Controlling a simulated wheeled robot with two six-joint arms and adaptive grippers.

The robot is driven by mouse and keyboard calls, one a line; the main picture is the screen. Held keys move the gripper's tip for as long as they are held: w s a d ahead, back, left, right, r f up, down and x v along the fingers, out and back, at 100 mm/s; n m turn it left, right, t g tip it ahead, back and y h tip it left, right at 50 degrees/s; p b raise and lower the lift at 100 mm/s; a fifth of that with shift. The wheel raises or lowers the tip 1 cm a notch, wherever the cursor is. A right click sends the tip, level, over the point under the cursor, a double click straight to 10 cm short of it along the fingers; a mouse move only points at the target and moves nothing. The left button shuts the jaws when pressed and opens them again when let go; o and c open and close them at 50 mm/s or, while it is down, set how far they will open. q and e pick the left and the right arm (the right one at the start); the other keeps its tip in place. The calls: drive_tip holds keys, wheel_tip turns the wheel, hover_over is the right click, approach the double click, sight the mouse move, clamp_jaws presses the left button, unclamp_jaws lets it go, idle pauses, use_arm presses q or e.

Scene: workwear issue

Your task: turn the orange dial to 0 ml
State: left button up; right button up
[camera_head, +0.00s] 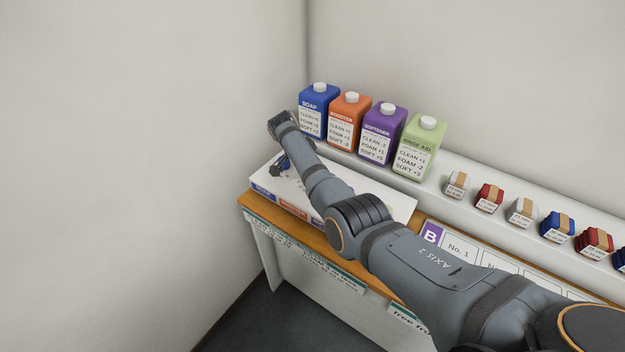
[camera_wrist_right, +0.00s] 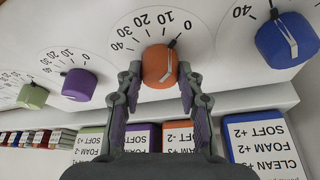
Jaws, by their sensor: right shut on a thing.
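The orange dial (camera_wrist_right: 157,70) sits on a white panel with a printed scale from 0 to 40. Its pointer (camera_wrist_right: 174,44) is at or very close to the 0 mark. My right gripper (camera_wrist_right: 160,86) is shut on the orange dial, with one finger on each side of it. In the head view my right arm reaches over the white dial panel (camera_head: 386,198), and its gripper (camera_head: 281,164) is small and partly hidden by the arm. The orange dial cannot be made out there. My left gripper is not in view.
A blue dial (camera_wrist_right: 287,40), a purple dial (camera_wrist_right: 79,84) and a green dial (camera_wrist_right: 33,96) flank the orange one. Blue soap (camera_head: 319,98), orange booster (camera_head: 350,110), purple softener (camera_head: 383,125) and green rinse aid (camera_head: 422,140) bottles stand behind the panel. Small tied bundles (camera_head: 489,197) line the ledge.

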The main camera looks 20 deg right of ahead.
idle(0.4)
drive_tip(key=o, duration=1.2)
drive_tip(key=shift+c, duration=0.2)
drive_tip(key=v, duration=1.2)
drive_tip(key=shift+w+r, duration=0.1)
